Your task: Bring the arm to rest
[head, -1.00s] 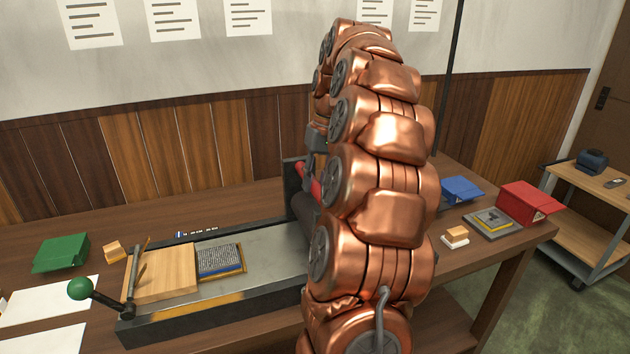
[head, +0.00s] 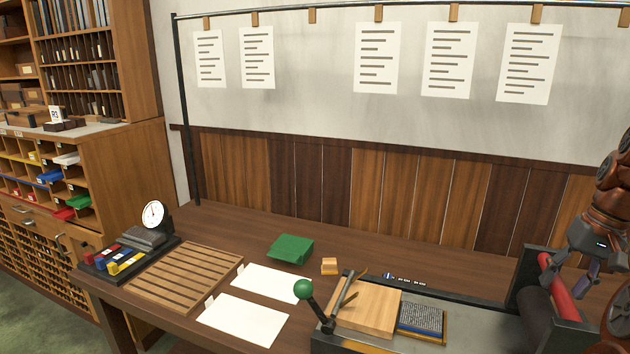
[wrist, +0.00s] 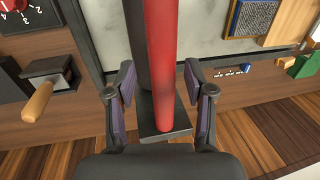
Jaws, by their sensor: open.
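My gripper (wrist: 160,105) is open in the wrist view, its two dark, purple-padded fingers apart with nothing held between them. Beneath and beyond the fingers is the red roller bar (wrist: 165,60) of the press, beside a dark roller (wrist: 138,30). I cannot tell the gap between fingers and bar. In the head view my gripper (head: 583,262) shows at the right edge, close to the red bar (head: 558,290). Part of my copper arm is cut off by that edge.
The press bed (head: 470,333) carries a wooden block (head: 366,310) and a type form (head: 422,320). A green-knobbed lever (head: 304,290) stands at its left end. A green box (head: 290,248), white sheets (head: 243,318), a slatted rack (head: 180,283) and a dial scale (head: 153,214) are further left.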

